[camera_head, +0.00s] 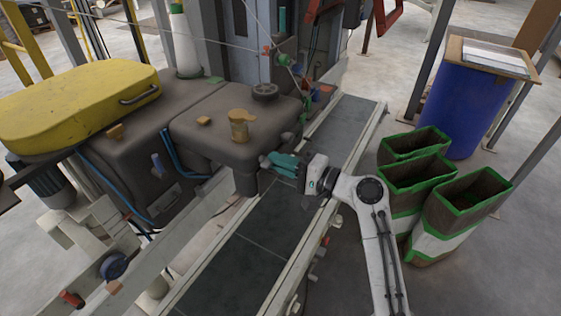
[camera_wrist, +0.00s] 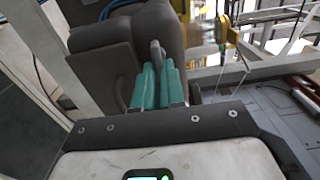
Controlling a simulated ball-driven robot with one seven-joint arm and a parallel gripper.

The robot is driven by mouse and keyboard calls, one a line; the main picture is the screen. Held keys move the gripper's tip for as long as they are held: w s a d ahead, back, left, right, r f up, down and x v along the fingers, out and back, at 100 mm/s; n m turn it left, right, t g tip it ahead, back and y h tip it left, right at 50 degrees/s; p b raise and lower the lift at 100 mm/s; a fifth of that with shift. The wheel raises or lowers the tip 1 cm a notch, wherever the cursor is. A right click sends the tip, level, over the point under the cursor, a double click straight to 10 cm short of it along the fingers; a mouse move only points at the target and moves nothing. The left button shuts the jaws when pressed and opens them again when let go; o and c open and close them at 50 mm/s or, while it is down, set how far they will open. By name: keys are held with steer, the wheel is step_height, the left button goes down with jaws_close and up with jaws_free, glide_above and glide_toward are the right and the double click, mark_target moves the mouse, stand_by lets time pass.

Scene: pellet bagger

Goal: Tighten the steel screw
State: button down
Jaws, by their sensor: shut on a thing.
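My gripper (camera_head: 270,160), with teal fingers, reaches left across the conveyor to the lower side of the dark grey machine head. In the wrist view its two fingers (camera_wrist: 157,75) are close together on a small grey metal piece, which I take for the steel screw (camera_wrist: 155,52). The top of this screw stands out beyond the fingertips, in front of the dark housing (camera_wrist: 105,65). Its lower part is hidden between the fingers. I cannot make out the screw in the head view, nor its thread or how tight it sits.
The conveyor belt (camera_head: 262,218) runs below my gripper. The machine head (camera_head: 215,140) carries brass-coloured fittings (camera_head: 240,128) and a black knob (camera_head: 265,91). Open green-rimmed bags (camera_head: 440,232) and a blue drum (camera_head: 462,110) stand at the right. A yellow cover (camera_head: 75,105) lies at the left.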

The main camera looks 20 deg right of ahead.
steer(key=c, duration=1.2)
jaws_free()
steer(key=shift+d, duration=0.1)
steer(key=b+v, duration=0.3)
steer(key=v, duration=0.7)
steer(key=shift+s+d, duration=0.2)
steer(key=shift+s, duration=0.1)
steer(key=s+a+f+n+g+h, duration=0.2)
steer(key=s+f+n+g+h, duration=0.15)
steer(key=s+f, duration=0.5)
steer(key=s+a+f+n+g+h, duration=0.2)
steer(key=s+f+g, duration=0.3)
steer(key=f, duration=0.6)
steer(key=s+d+f+n+g+h, duration=0.1)
steer(key=s+f, duration=0.1)
steer(key=s, duration=0.3)
steer(key=s+d+f+n+g+h, duration=0.1)
steer(key=s+f+n+g+h, duration=0.1)
steer(key=s, duration=0.3)
steer(key=s+d+f+n+g+h+b, duration=0.1)
steer(key=s+f+g+h, duration=0.1)
steer(key=s, duration=0.4)
steer(key=shift+d+n, duration=0.35)
steer(key=shift+d, duration=0.05)
